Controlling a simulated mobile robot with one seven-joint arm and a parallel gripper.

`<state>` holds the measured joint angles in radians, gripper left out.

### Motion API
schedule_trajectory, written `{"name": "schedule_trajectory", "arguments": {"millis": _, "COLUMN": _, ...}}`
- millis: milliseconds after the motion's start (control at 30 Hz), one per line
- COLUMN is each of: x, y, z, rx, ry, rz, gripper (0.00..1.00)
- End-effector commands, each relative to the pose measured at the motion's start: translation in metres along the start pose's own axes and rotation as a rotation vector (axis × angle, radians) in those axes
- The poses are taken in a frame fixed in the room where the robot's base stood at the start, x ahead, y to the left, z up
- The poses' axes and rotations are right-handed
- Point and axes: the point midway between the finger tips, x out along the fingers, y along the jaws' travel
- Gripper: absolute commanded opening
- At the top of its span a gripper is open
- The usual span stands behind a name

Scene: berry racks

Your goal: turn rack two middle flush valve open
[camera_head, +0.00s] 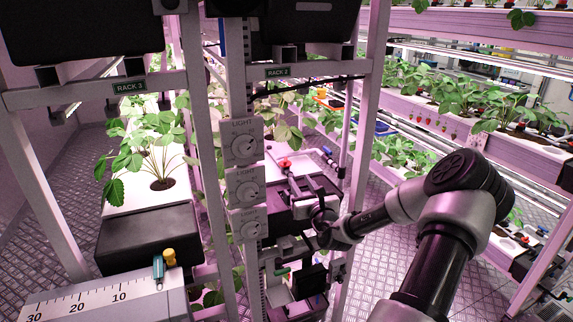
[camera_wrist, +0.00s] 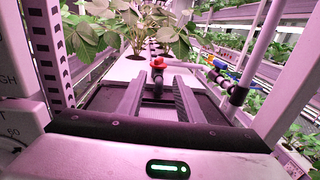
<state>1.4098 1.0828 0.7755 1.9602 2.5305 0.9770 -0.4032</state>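The middle flush valve of rack 2 has a red handle (camera_head: 285,163) on the front of the middle trough. In the wrist view the red handle (camera_wrist: 158,62) sits on a dark valve body, nearly centred ahead of my gripper. My gripper (camera_wrist: 158,82) is open, its two fingers apart, with the valve seen between and just beyond their tips. I cannot tell whether either finger touches it. In the head view my gripper (camera_head: 288,178) reaches in from the right, in front of the trough. Its fingers are partly hard to make out there.
The rack 2 sign (camera_head: 277,72) is above. Light dials (camera_head: 243,145) line the post on the left. A green handle (camera_head: 282,271) sits lower down. Rack posts (camera_head: 362,110) stand close on both sides.

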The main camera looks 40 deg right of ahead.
Motion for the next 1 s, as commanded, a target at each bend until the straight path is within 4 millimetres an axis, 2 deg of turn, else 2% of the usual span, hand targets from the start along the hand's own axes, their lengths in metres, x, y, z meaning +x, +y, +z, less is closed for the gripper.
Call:
{"name": "schedule_trajectory", "arguments": {"millis": 100, "x": 0.028, "y": 0.001, "z": 0.0, "rx": -0.001, "ry": -0.003, "rz": 0.002, "gripper": 0.33}}
{"name": "schedule_trajectory", "arguments": {"millis": 400, "x": 0.093, "y": 0.002, "z": -0.001, "rx": 0.0, "ry": -0.002, "rz": 0.003, "gripper": 0.33}}
{"name": "schedule_trajectory", "arguments": {"millis": 600, "x": 0.126, "y": 0.002, "z": 0.0, "rx": -0.001, "ry": -0.003, "rz": 0.002, "gripper": 0.33}}
{"name": "schedule_trajectory", "arguments": {"millis": 800, "x": 0.142, "y": 0.001, "z": 0.0, "rx": -0.002, "ry": -0.001, "rz": 0.003, "gripper": 0.33}}
{"name": "schedule_trajectory", "arguments": {"millis": 1000, "x": 0.144, "y": 0.001, "z": 0.001, "rx": -0.003, "ry": -0.001, "rz": 0.003, "gripper": 0.33}}
